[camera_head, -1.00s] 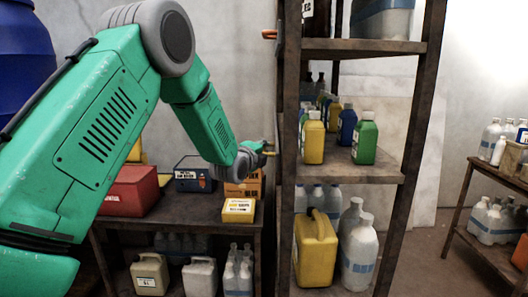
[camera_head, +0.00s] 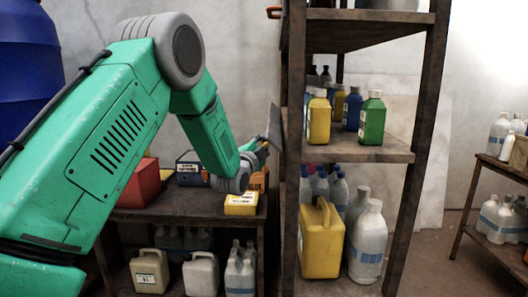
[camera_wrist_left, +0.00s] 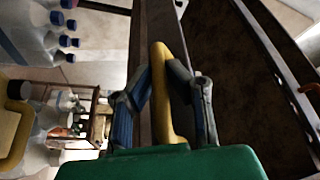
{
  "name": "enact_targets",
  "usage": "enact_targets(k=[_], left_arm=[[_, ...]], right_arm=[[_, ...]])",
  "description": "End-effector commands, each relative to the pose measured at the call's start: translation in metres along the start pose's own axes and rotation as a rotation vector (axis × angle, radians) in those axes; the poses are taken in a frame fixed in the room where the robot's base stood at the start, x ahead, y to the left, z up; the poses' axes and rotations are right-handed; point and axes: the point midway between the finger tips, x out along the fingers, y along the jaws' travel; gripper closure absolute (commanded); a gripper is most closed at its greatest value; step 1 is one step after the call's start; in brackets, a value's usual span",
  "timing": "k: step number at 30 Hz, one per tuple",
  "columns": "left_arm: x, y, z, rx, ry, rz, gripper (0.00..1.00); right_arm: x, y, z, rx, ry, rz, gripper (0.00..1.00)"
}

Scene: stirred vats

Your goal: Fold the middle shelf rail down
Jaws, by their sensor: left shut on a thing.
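The middle shelf rail shows as a narrow grey flat piece (camera_head: 274,126) at the left side of the shelf rack, beside its front left post. Its yellow handle (camera_wrist_left: 161,95) stands between my fingers in the left wrist view. My left gripper (camera_head: 262,148) is at the rack's left side, at about the height of the middle shelf (camera_head: 355,150). In the left wrist view, its two fingers close on the yellow handle from both sides. Most of the rail is hidden behind the post and gripper in the head view. My right gripper is out of view.
Yellow (camera_head: 319,118) and green (camera_head: 372,119) bottles stand on the middle shelf. A yellow canister (camera_head: 320,240) stands below. An orange handle (camera_head: 274,12) sits higher on the rack's left side. A low table (camera_head: 180,202) with boxes stands left of the rack.

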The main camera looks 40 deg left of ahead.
Motion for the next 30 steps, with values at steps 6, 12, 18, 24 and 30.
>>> enact_targets(k=[6,12,18,24,30], left_arm=[[-0.002,0.014,0.003,-0.192,0.007,-0.08,1.0],[-0.003,0.022,0.006,-0.369,0.009,-0.155,1.0],[-0.003,0.031,0.007,-0.541,0.009,-0.227,1.0],[-0.002,0.038,0.007,-0.693,0.008,-0.291,1.0],[-0.001,0.043,0.006,-0.808,0.007,-0.338,1.0]], right_arm=[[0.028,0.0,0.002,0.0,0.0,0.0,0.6],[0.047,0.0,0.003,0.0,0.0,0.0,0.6],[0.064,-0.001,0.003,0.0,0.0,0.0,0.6],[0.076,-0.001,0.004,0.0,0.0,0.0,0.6],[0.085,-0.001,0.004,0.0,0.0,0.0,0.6]])
